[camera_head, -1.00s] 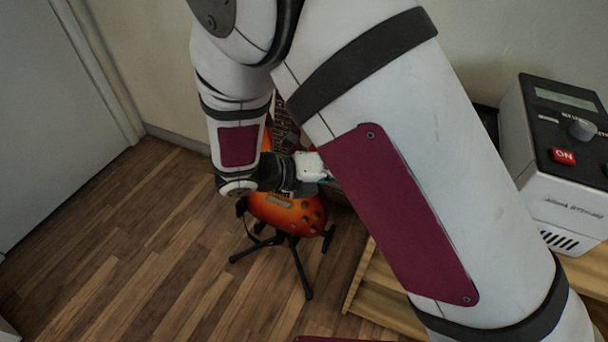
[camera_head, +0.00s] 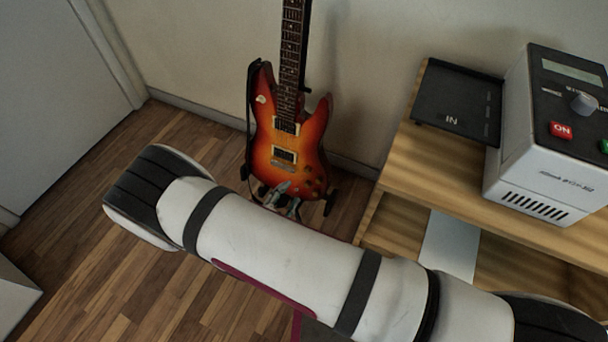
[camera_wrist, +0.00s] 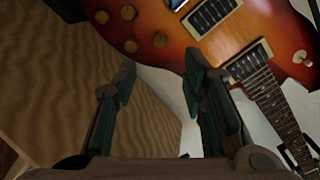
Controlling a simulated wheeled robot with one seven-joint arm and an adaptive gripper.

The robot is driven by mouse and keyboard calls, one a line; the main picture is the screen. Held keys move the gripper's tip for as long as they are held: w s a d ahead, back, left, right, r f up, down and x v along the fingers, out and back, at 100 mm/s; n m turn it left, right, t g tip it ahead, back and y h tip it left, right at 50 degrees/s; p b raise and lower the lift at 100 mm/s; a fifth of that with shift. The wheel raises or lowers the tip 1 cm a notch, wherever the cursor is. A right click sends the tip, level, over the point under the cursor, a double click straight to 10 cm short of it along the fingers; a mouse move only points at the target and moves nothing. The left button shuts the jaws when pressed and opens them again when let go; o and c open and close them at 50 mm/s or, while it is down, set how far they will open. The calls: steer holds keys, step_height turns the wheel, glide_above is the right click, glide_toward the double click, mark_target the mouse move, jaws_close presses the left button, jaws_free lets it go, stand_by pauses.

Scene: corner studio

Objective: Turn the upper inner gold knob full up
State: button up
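A sunburst electric guitar (camera_head: 303,157) stands upright on a stand against the wall; its body also fills the top of the wrist view (camera_wrist: 205,55). Several gold knobs show there near the body's edge. In the head view my gripper (camera_head: 283,193) is at the lower part of the guitar body. Contact with the guitar cannot be told. The knob's pointer mark is too small to read.
A wooden shelf unit (camera_head: 400,171) stands right of the guitar, with a black tray (camera_head: 446,103) and a grey device (camera_head: 545,140) with an ON button on it. Open wooden floor (camera_head: 75,218) lies to the left. The guitar stand's foot (camera_head: 331,197) sticks out at right.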

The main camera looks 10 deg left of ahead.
mark_target(307, 171)
steer(key=b+x, duration=0.3)
steer(key=x, duration=0.8)
steer(key=shift+w, duration=0.1)
jaws_close()
